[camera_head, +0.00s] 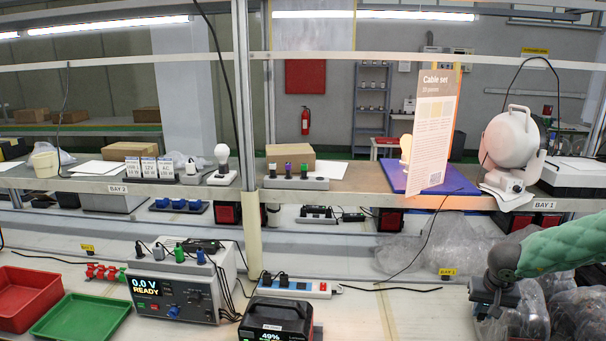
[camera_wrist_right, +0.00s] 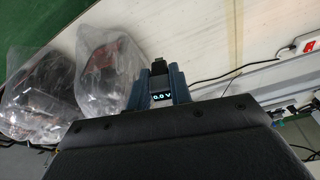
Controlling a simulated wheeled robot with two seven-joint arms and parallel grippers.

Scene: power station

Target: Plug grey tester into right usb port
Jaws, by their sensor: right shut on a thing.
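My right gripper (camera_head: 490,308) is at the lower right in the head view, over the bench by the plastic bags. In the right wrist view its blue fingers (camera_wrist_right: 161,88) are shut on the grey tester (camera_wrist_right: 161,96), whose small display reads 0.0 V. A dark plug end (camera_wrist_right: 159,66) sticks out past the fingertips. The black power station (camera_head: 276,322) stands at the bottom centre in the head view, far to the left of the gripper. Its display reads 49%. Its lower front is cut off, and I cannot make out its USB ports. My left gripper is not in view.
Clear plastic bags (camera_wrist_right: 105,60) lie beside the right gripper. A bench supply (camera_head: 178,288) reading 0.0 V, a power strip (camera_head: 296,288), a red tray (camera_head: 30,298) and a green tray (camera_head: 80,316) stand left. Bare bench lies between power station and gripper.

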